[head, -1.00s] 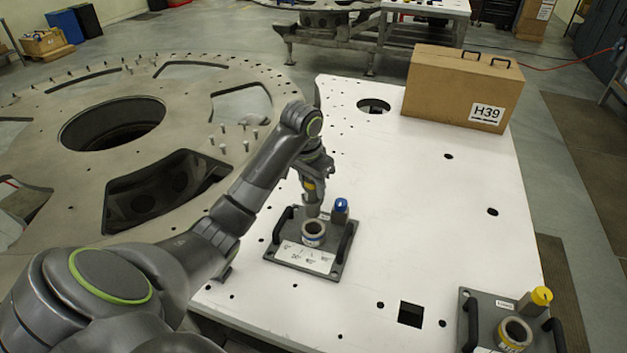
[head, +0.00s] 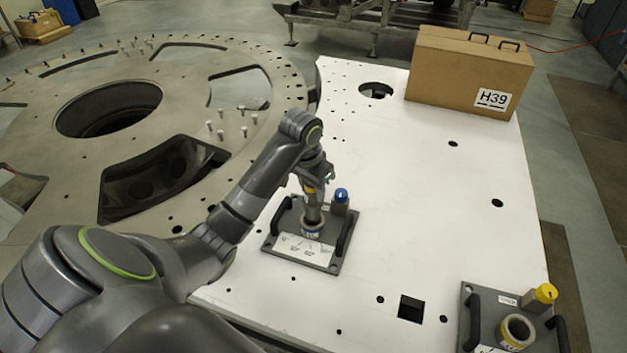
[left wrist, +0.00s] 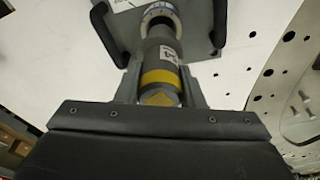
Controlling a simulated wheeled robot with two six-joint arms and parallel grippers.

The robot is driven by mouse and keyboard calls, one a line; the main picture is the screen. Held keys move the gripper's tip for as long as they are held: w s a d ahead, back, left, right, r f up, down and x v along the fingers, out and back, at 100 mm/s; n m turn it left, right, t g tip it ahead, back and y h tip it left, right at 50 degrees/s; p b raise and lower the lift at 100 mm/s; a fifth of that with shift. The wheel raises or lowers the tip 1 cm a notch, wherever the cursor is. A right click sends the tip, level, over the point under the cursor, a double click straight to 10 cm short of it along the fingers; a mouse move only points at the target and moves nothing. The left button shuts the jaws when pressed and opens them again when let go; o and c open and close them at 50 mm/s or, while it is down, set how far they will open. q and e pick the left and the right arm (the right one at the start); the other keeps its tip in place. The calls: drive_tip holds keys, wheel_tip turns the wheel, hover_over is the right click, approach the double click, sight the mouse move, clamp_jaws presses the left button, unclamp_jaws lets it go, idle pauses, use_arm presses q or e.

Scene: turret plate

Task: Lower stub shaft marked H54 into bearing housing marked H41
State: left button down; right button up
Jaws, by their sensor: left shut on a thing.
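My left gripper (head: 312,186) is shut on a grey stub shaft (head: 313,211) and points down. In the left wrist view the shaft (left wrist: 161,55) has a yellow band near the jaws and a white label that I cannot read in full. The shaft is about upright, its lower end at the mouth of a round bearing housing (head: 312,230) with a blue-and-white band. The housing ring (left wrist: 160,11) surrounds the shaft's far end in the wrist view; I cannot tell how deep it sits. The housing's mark is unreadable. My right gripper is out of view.
The housing's plate has two black handles and a blue-capped post (head: 341,196). A second housing (head: 516,331) stands front right beside a yellow-capped post (head: 545,294). A brown case marked H39 (head: 455,75) stands at the back. The white table (head: 420,210) is clear between them.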

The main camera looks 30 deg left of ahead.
sight(312, 205)
use_arm(q)
drive_tip(key=shift+w+a+f, duration=0.1)
drive_tip(key=shift+w+f, duration=0.05)
drive_tip(key=shift+f, duration=0.3)
drive_tip(key=shift+s+f+b, duration=0.2)
drive_tip(key=shift+f+b, duration=0.1)
drive_tip(key=shift+f, duration=0.45)
drive_tip(key=shift+w+f, duration=0.1)
drive_tip(key=shift+f, duration=0.75)
drive_tip(key=shift+f+b, duration=0.5)
drive_tip(key=shift+f, duration=0.6)
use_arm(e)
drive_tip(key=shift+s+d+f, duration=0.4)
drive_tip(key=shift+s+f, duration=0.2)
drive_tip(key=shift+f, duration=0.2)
use_arm(q)
drive_tip(key=c, duration=0.9)
unclamp_jaws()
